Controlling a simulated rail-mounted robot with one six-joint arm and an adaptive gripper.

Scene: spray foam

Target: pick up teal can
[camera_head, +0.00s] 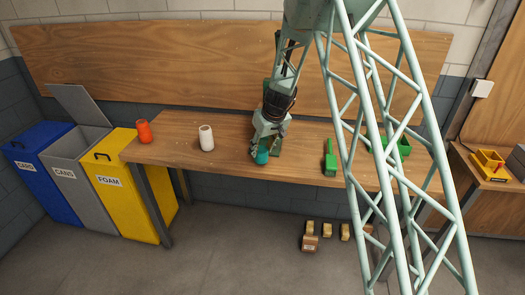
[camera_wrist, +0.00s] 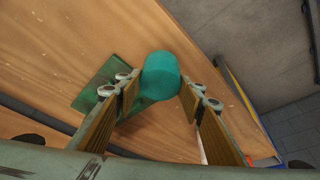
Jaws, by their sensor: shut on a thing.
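The teal can (camera_wrist: 160,78) is between the two fingers of my gripper (camera_wrist: 158,98) in the wrist view, and the fingers are shut on it. In the head view the teal can (camera_head: 262,156) shows just under my gripper (camera_head: 264,148), at the front part of the wooden workbench (camera_head: 230,166). My gripper and wrist hide part of the can there. I cannot tell whether the can touches the bench top.
A white can (camera_head: 206,138) and an orange can (camera_head: 144,132) stand to the left on the bench. Blue, grey and yellow bins (camera_head: 128,205) stand at the left. A green plate (camera_wrist: 95,92) lies beside the can.

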